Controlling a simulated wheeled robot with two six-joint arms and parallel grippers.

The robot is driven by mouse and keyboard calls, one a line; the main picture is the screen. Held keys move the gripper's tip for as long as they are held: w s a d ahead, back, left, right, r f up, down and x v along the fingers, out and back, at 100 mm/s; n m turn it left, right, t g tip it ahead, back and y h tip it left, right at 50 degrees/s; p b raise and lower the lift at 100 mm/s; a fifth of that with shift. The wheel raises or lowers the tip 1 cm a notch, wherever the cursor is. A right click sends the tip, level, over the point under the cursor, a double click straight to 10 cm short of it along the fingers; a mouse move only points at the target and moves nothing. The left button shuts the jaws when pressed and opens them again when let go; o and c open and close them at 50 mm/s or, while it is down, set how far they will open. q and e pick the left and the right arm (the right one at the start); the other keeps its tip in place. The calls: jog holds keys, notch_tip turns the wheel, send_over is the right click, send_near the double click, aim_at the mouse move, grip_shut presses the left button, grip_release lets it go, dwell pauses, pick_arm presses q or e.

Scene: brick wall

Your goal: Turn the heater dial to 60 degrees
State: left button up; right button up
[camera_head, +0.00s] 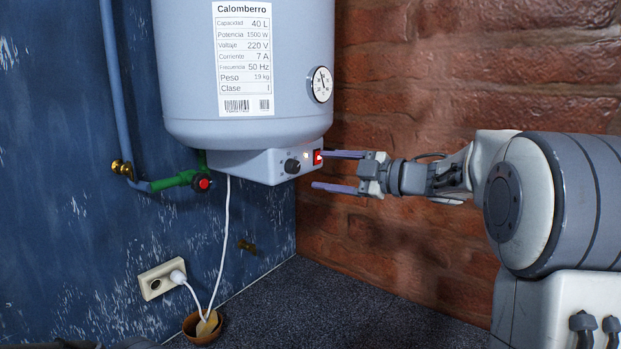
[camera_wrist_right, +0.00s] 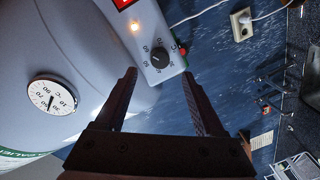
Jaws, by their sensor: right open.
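The heater dial, a black round knob (camera_head: 292,166), sits on the control panel under the grey water heater (camera_head: 180,80). In the right wrist view the dial (camera_wrist_right: 159,58) shows between the fingertips, with numbers printed around it; its exact setting is too small to read. My right gripper (camera_head: 317,170) is open and empty, reaching in from the right. Its fingers are spread, and I see no finger closed on the dial. The upper finger's tip is close to the red switch in the head view; I cannot tell whether they touch. My left gripper is not in view.
A red switch (camera_head: 318,157) and a lit indicator (camera_head: 305,155) are beside the dial. A round temperature gauge (camera_head: 320,84) is on the tank. A green pipe with a red valve (camera_head: 203,183) is left of the panel. A white cable (camera_head: 222,240) hangs below. Brick wall (camera_head: 450,80) stands behind.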

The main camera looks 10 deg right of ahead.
jog(key=b+v, duration=0.1)
jog(key=v, duration=0.3)
jog(key=shift+s+d, duration=0.1)
dwell(0.3)
jog(key=w+a+f+m+t+h+b, duration=0.3)
jog(key=a+f+m+h, duration=0.35)
jog(key=a+m, duration=0.2)
jog(key=s+a+f+m+g+h, duration=0.2)
jog(key=s+a+f+m+g, duration=0.15)
jog(key=f, duration=0.65)
jog(key=s+a+f+g+b, duration=0.1)
jog(key=s+f+g, duration=0.3)
jog(key=s, duration=0.7)
jog(key=s+a+f+g+h, duration=0.1)
jog(key=s+f+g, duration=0.3)
jog(key=s+f, duration=0.4)
jog(key=s+a+f+g+h+b, duration=0.1)
jog(key=s+a+f+g, duration=0.2)
jog(key=s+f, duration=0.4)
jog(key=s+g, duration=0.1)
jog(key=s, duration=0.5)
jog(key=shift+s+a+m+b, duration=0.3)
jog(key=shift+a, duration=0.05)
